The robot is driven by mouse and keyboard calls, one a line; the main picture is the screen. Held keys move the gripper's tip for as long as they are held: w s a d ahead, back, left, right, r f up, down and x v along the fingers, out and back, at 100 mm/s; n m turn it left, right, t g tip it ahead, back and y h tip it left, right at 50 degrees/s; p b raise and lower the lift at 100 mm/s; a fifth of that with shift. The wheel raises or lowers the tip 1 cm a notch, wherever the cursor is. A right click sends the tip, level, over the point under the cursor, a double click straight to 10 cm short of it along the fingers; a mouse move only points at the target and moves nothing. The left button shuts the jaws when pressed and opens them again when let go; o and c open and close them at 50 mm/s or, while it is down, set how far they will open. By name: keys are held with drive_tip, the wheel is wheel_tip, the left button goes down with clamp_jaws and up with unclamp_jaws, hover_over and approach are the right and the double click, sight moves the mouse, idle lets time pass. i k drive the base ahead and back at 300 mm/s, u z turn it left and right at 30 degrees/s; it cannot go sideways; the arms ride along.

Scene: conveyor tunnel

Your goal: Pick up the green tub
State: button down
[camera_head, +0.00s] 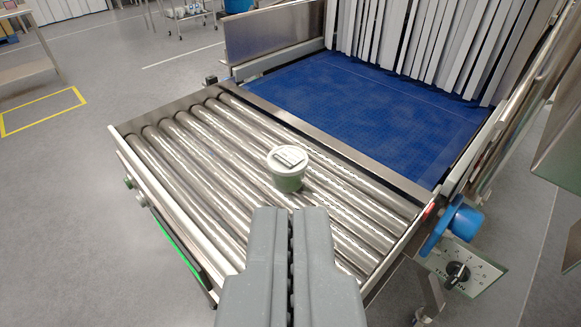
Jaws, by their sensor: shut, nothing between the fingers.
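The green tub (287,182) stands upright on the steel rollers, near the middle of the roller section. It has a pale lid with a label on top. My gripper (290,212) comes in from the bottom of the view. Its two grey fingers are shut together with nothing between them. In the picture the fingertips are just below the tub, on its near side. I cannot tell the exact gap or height between them.
The roller section (165,150) leads to a blue belt (370,105) with hanging grey strips (430,40) behind it. Grey floor (60,200) is clear at left.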

sight(288, 165)
drive_tip(key=z, duration=1.7)
drive_tip(key=k, duration=1.05)
drive_tip(key=u, duration=0.85)
drive_tip(key=i, duration=1.05)
